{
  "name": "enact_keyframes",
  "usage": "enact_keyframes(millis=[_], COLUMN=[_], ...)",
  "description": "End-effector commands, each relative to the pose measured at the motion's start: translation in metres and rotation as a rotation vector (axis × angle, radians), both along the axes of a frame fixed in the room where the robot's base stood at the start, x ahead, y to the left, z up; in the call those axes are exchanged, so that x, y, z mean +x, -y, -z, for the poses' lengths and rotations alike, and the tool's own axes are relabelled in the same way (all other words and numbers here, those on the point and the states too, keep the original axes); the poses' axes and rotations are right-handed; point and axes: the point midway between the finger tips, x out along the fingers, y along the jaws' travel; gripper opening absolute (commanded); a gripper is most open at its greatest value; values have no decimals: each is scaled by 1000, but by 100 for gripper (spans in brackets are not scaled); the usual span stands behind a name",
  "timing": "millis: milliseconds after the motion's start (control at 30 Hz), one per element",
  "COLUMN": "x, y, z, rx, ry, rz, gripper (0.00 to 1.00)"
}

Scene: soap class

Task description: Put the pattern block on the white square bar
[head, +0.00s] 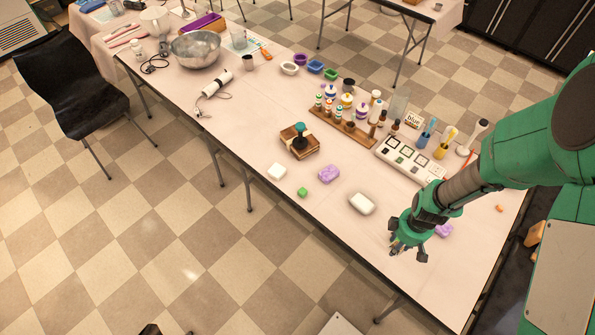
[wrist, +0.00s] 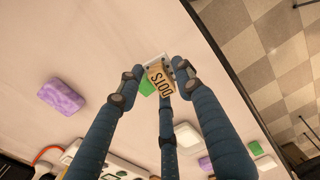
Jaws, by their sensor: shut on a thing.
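My gripper (head: 404,245) is low over the front right of the table. In the wrist view my gripper (wrist: 157,78) has its fingers closed around a small tan pattern block (wrist: 159,80) with the dark letters DOTS and a pale end. In the head view the fingers hide the block. The white square bar (head: 276,172) lies on the table well left of my gripper, apart from it. A white bar, probably the same one, shows at the lower right of the wrist view (wrist: 265,163). A rounded white bar (head: 362,203) lies nearer my gripper.
A purple bar (head: 328,173) and a small green bar (head: 302,192) lie near the white bars. Another purple bar (head: 443,230) is beside my gripper. A wooden stamp stack (head: 300,140), bottle rack (head: 344,128) and white tray (head: 410,160) stand farther back. The table's front edge is close.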

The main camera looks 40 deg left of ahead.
Motion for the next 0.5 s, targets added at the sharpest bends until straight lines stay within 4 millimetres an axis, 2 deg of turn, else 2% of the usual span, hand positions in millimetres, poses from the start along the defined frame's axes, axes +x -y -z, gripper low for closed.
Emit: enact_keyframes(millis=[267,500], x=[6,4], y=[-56,-131], z=[-6,-12], rx=[0,0], ry=[0,1], rz=[-246,-570], gripper=[11,11])
